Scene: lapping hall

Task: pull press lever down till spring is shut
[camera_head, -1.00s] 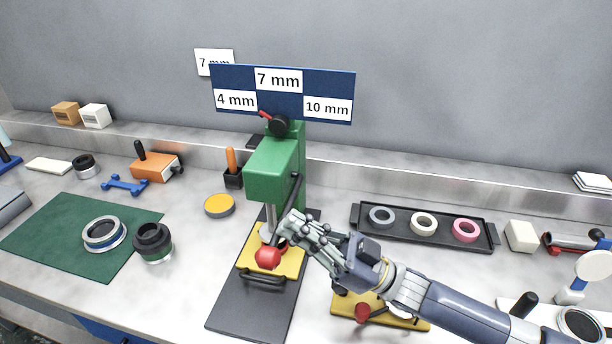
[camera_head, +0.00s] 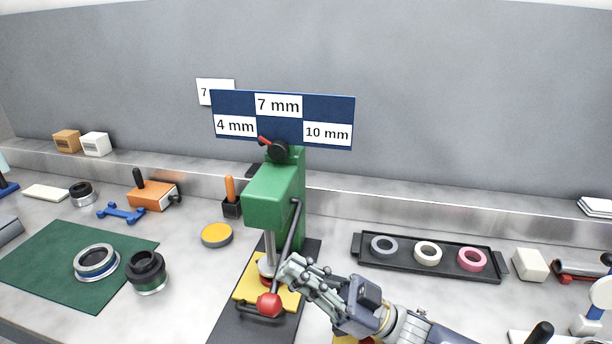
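The green press (camera_head: 272,200) stands mid-bench. Its black lever (camera_head: 295,228) slopes down from a pivot on the body's right side to a red knob (camera_head: 269,305). The knob is low, near the dark handle of the yellow plate (camera_head: 247,291). A silver ram (camera_head: 269,245) comes down onto a pale part with red beneath it. I cannot make out the spring or whether it is shut. My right gripper (camera_head: 287,268) has its fingers together on the lever above the knob, hiding part of the rod. My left gripper is out of view.
Behind is a sign (camera_head: 278,104) reading 4, 7 and 10 mm. At right lies a black tray (camera_head: 400,263) with three rings. At left are a green mat (camera_head: 45,260), a dark cylinder (camera_head: 148,271) and a yellow-topped disc (camera_head: 217,234).

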